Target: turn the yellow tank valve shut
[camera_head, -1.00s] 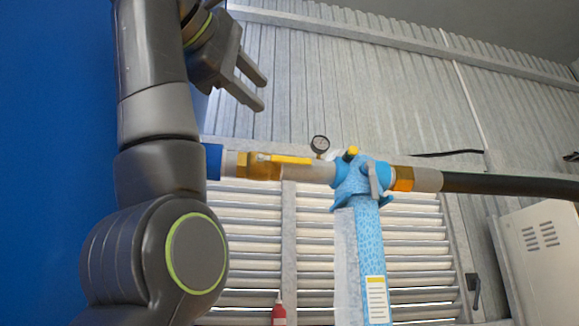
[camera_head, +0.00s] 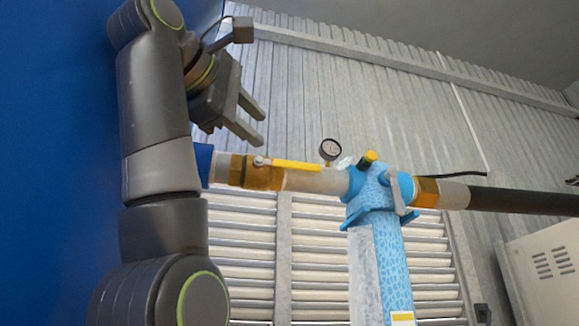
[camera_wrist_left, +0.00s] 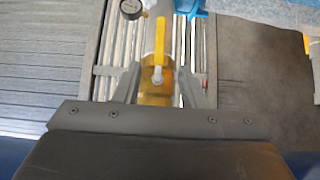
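The yellow tank valve handle (camera_head: 292,165) is a flat lever lying along the horizontal pipe, over a brass valve body (camera_head: 256,174) at the blue tank. In the left wrist view the yellow lever (camera_wrist_left: 160,42) points away from me, and the brass body (camera_wrist_left: 157,92) shows between my fingers. My left gripper (camera_head: 262,124) is open and empty, above the valve in the head view. Its two fingers (camera_wrist_left: 157,88) frame the valve in the wrist view, apart from the lever as far as I can tell. My right gripper is not in view.
A pressure gauge (camera_head: 330,150) stands on the pipe right of the lever. A blue fitting (camera_head: 372,190) with a yellow cap sits further right, joined to a black hose (camera_head: 520,201). The blue tank wall (camera_head: 50,150) is at left; corrugated metal wall (camera_head: 340,90) lies behind.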

